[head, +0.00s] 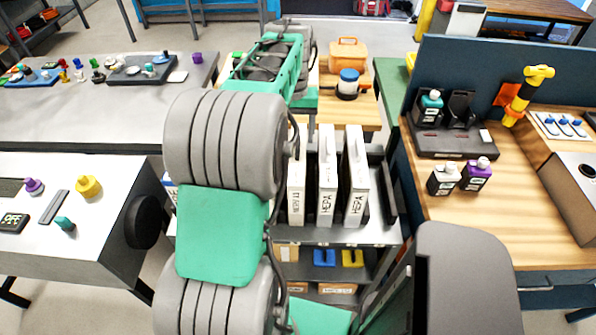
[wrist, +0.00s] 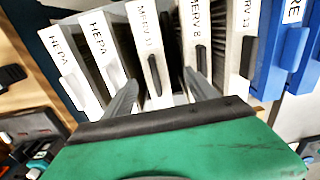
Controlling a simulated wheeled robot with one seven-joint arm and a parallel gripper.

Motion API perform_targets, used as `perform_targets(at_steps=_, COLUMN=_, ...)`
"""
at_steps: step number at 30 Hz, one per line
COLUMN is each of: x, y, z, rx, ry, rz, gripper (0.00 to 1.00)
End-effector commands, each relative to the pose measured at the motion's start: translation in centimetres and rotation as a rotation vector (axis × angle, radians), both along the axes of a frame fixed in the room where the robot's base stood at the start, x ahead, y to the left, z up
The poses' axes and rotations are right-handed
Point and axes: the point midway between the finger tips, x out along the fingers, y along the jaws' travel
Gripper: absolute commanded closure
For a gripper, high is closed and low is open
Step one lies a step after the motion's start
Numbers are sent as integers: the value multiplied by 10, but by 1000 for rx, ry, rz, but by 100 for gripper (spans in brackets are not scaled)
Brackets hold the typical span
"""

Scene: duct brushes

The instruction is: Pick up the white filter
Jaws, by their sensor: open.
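Several upright filters stand in a row. In the wrist view, two white filters marked HEPA (wrist: 101,58) (wrist: 68,72) have pale handles. A white-framed filter marked MERV 11 (wrist: 148,45) and a grey one marked MERV 8 (wrist: 196,38) have black handles. In the head view, the two HEPA filters (head: 327,180) (head: 356,178) stand right of the MERV 11 filter (head: 297,192). My gripper (wrist: 160,88) is open, its fingers pointing at the row, with MERV 11's lower front between them. Contact cannot be told. In the head view my arm hides the gripper.
A filter marked 13 (wrist: 240,45) and blue filters (wrist: 291,45) continue the row on the right in the wrist view. The filters stand on a dark shelf cart (head: 340,236). A wooden workbench (head: 515,190) with bottles is to the right; a grey table (head: 95,225) is left.

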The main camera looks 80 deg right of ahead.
Motion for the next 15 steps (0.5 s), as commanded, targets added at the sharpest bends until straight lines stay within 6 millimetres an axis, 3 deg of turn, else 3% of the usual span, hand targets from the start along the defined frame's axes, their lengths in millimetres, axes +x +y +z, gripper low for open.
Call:
perform_targets(at_steps=3, x=-13, y=-4, z=-10, rx=7, ry=1, rz=-27, gripper=34)
perform_targets(at_steps=15, x=-9, y=-8, z=-71, rx=5, ry=0, rz=-26, gripper=34)
